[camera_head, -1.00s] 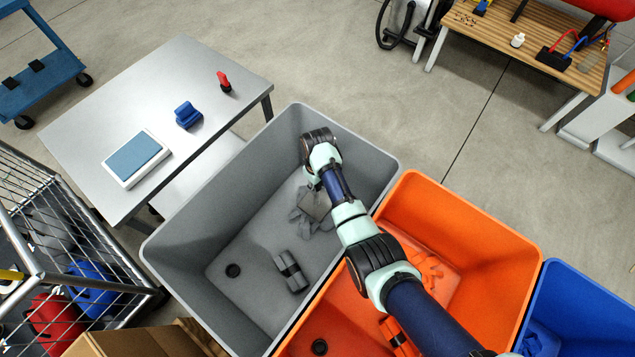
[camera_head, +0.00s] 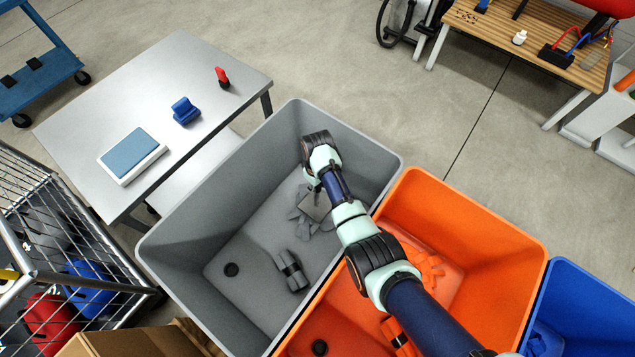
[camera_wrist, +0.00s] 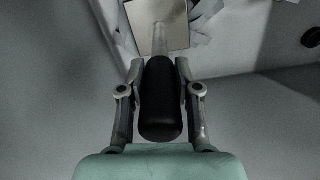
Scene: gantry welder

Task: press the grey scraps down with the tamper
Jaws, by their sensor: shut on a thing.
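My gripper (camera_wrist: 159,85) is shut on the black handle of the tamper (camera_wrist: 160,112) in the wrist view. The tamper's flat square plate (camera_wrist: 160,20) lies past the handle, over the grey scraps (camera_wrist: 203,24). In the head view my arm reaches down into the grey bin (camera_head: 195,235), and the plate (camera_head: 314,206) shows beside my wrist. Grey scraps (camera_head: 301,215) stick out around the plate on the bin floor. Whether the plate touches them cannot be told. My fingers are mostly hidden behind my wrist in the head view.
A strapped grey bundle (camera_head: 292,271) lies in the grey bin near a dark round hole (camera_head: 231,270). The orange bin (camera_head: 500,235) and blue bin (camera_head: 575,290) stand to the right. A metal table (camera_head: 85,135) is at the left. The bin walls surround my gripper.

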